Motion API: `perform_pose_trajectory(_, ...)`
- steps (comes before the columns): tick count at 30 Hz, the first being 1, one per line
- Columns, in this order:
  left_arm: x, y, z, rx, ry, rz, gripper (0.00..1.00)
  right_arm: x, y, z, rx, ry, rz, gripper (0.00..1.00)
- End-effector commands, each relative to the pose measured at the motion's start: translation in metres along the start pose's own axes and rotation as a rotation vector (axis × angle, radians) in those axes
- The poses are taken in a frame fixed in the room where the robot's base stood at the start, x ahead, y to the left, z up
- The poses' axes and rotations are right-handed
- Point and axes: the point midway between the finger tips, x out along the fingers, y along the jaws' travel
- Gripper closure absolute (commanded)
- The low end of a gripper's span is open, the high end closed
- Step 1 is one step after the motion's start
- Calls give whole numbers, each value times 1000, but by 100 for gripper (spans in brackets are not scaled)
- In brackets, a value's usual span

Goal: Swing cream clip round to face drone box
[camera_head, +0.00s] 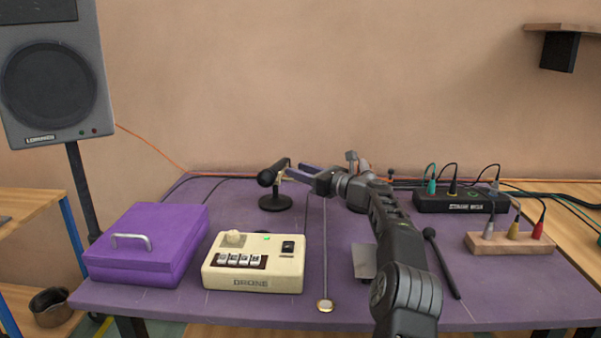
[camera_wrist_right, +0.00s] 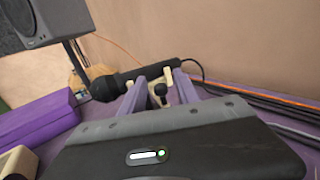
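The cream clip (camera_wrist_right: 154,75) holds a black microphone (camera_head: 272,173) on a small round black stand (camera_head: 276,203) at the back middle of the table. In the right wrist view the microphone (camera_wrist_right: 132,81) lies tilted, its thick head to the left. The drone box (camera_head: 254,262), cream with a row of keys and a green light, sits at the front, left of middle. My right gripper (camera_head: 299,173) reaches in from the right. Its purple fingers (camera_wrist_right: 160,88) are spread, one on each side of the clip; contact cannot be told. My left gripper is out of view.
A purple lidded box (camera_head: 147,244) stands left of the drone box. A thin rod or cord with a brass disc (camera_head: 325,305) lies right of it. A grey plate (camera_head: 364,261), black mallet (camera_head: 441,262), black mixer (camera_head: 461,201) and wooden jack block (camera_head: 509,243) are farther right.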

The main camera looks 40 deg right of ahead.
Motion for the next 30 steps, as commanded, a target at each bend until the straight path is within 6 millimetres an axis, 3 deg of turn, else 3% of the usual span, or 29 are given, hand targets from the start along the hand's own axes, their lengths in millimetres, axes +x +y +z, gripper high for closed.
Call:
perform_pose_trajectory(5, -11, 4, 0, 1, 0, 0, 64, 0, 0, 21, -2, -1, 0, 62)
perform_pose_trajectory(16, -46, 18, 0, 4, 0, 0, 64, 0, 0, 88, -1, -1, 1, 62)
perform_pose_trajectory(21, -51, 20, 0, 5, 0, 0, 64, 0, 0, 98, 1, 0, 1, 62)
perform_pose_trajectory(30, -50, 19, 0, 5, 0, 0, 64, 0, 0, 98, 0, 0, 1, 65)
